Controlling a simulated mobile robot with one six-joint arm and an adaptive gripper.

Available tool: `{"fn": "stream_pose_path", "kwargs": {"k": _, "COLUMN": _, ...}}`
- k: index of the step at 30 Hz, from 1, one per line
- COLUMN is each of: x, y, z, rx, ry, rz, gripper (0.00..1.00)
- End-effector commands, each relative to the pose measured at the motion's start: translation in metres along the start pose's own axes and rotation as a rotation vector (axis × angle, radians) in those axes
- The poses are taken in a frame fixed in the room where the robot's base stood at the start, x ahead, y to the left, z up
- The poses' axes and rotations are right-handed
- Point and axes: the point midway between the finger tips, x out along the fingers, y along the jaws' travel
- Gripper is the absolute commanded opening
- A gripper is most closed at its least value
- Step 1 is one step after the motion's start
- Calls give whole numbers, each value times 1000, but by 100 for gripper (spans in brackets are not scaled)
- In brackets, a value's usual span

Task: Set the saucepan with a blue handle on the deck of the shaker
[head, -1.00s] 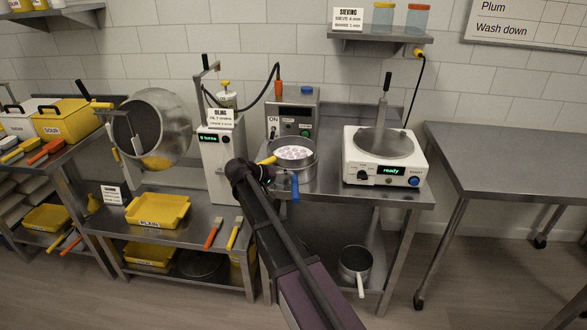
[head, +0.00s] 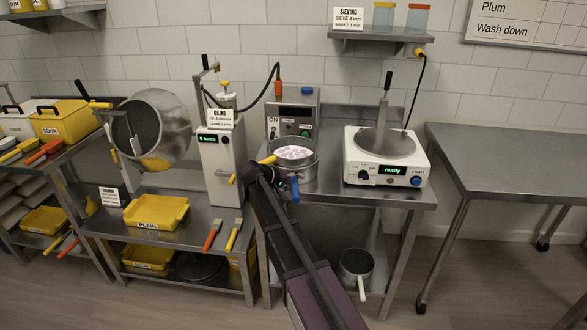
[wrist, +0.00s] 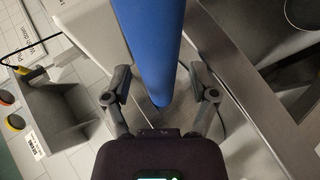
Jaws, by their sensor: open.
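The saucepan (head: 297,174) stands on the steel table, its blue handle (head: 293,192) pointing to the front. Pale round pieces show at its top, and a yellow handle sticks out to the left. My gripper (head: 281,180) is at the blue handle, just in front of the pan. In the wrist view the blue handle (wrist: 155,45) runs down between the open fingers of my gripper (wrist: 160,84), with gaps on both sides. The shaker (head: 352,172) is a white machine to the right with a "ready" display. Its round grey deck (head: 385,147) has an upright rod and looks otherwise empty.
A steel control box (head: 292,112) stands behind the saucepan. The white oiling machine (head: 221,165) is close on the left. A pan with a white handle (head: 355,263) sits on the lower shelf. The steel table (head: 510,160) at the right is bare.

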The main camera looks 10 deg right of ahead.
Motion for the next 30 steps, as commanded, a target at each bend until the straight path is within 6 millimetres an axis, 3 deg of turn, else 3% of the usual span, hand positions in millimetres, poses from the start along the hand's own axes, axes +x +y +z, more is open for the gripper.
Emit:
{"fn": "stream_pose_path", "kwargs": {"k": 4, "x": 0, "y": 0, "z": 0, "rx": 0, "ry": 0, "rz": 0, "gripper": 72}}
{"fn": "stream_pose_path", "kwargs": {"k": 9, "x": 0, "y": 0, "z": 0, "rx": 0, "ry": 0, "rz": 0, "gripper": 22}}
{"fn": "stream_pose_path", "kwargs": {"k": 11, "x": 0, "y": 0, "z": 0, "rx": 0, "ry": 0, "rz": 0, "gripper": 4}}
{"fn": "stream_pose_path", "kwargs": {"k": 12, "x": 0, "y": 0, "z": 0, "rx": 0, "ry": 0, "rz": 0, "gripper": 0}}
{"fn": "stream_pose_path", "kwargs": {"k": 30, "x": -3, "y": 5, "z": -2, "rx": 1, "ry": 0, "rz": 1, "gripper": 0}}
